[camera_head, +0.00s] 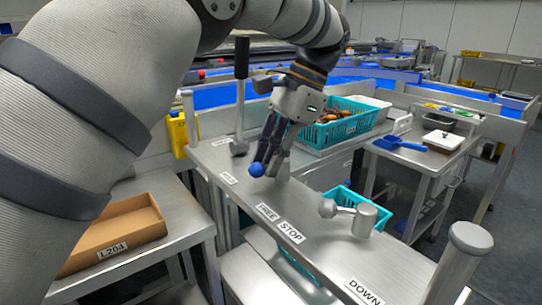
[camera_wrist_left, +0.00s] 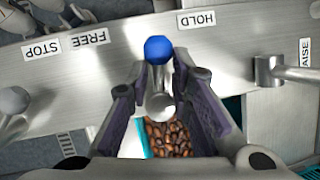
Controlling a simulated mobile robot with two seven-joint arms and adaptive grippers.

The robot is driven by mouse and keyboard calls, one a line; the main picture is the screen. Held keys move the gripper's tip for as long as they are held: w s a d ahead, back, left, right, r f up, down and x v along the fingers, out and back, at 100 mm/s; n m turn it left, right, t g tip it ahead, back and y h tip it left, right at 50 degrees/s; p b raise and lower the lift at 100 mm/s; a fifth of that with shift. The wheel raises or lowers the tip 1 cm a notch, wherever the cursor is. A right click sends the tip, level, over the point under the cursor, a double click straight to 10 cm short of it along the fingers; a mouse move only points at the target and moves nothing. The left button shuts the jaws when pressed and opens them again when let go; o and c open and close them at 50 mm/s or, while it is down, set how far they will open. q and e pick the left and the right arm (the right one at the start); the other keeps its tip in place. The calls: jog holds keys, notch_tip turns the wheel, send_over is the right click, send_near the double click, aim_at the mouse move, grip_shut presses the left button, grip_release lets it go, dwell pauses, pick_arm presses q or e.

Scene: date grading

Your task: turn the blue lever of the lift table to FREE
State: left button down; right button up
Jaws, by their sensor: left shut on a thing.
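The blue lever has a blue ball knob (camera_head: 256,170) on a short metal arm above the lift table's steel panel (camera_head: 320,245). In the left wrist view the knob (camera_wrist_left: 158,48) points between the HOLD label (camera_wrist_left: 202,20) and the FREE label (camera_wrist_left: 89,38). My left gripper (camera_head: 270,152) is over the lever, its fingers shut on either side of it, with the knob showing just beyond the fingertips (camera_wrist_left: 160,76). The fingers partly hide the lever arm and its pivot. The FREE label (camera_head: 267,211) also shows in the head view. My right gripper is out of view.
A second lever with a grey ball (camera_head: 328,208) stands between the STOP (camera_head: 291,232) and DOWN (camera_head: 364,291) labels. A tall black-handled lever (camera_head: 241,60) rises behind. A teal crate of dates (camera_head: 318,137) is close behind the gripper. A cardboard tray (camera_head: 105,247) lies left.

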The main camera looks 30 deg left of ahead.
pick_arm(q)
jog(key=n, duration=0.2)
jog(key=n+g+h, duration=0.1)
jog(key=shift+s+d+f+n, duration=0.15)
jog(key=shift+d+n, duration=0.2)
jog(key=shift+n, duration=0.05)
jog(key=n, duration=0.1)
jog(key=n+h, duration=0.1)
jog(key=shift+d+n+b, duration=0.3)
jog(key=shift+n+b, duration=0.05)
jog(key=shift+n, duration=0.05)
jog(key=n+h, duration=0.1)
jog(key=n, duration=0.1)
jog(key=d+n+h, duration=0.1)
jog(key=n, duration=0.2)
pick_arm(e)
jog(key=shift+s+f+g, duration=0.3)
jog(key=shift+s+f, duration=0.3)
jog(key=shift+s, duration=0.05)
pick_arm(q)
jog(key=shift+d+n+h, duration=0.15)
jog(key=shift+n+h, duration=0.15)
jog(key=shift+n, duration=0.1)
jog(key=c, duration=1.4)
grip_release()
jog(key=shift+w, duration=0.2)
